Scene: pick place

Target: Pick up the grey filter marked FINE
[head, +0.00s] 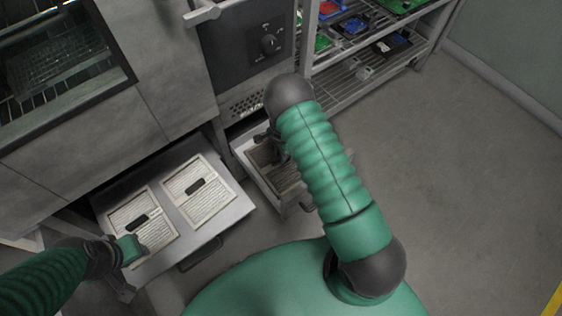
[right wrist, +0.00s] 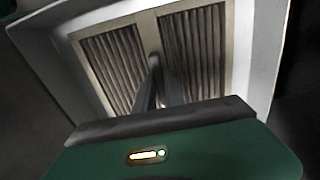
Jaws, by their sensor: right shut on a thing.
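A grey pleated filter in a pale frame (right wrist: 205,50) lies in the small open drawer (right wrist: 268,50). It also shows in the head view (head: 285,180), partly behind my right arm. No lettering on it can be read. My right gripper (right wrist: 155,85) reaches down to the middle of the filter and is shut on its central bar or handle, which the fingers mostly hide. In the head view the right gripper (head: 268,140) is largely hidden by the arm. My left gripper (head: 120,270) is beside the wide drawer's near left corner; its jaw state is unclear.
The wide open drawer (head: 228,215) holds two white filters with dark handles, a left one (head: 155,232) and a right one (head: 208,205). A wire rack (head: 345,88) with coloured parts stands behind. The floor at the right (head: 470,170) is clear.

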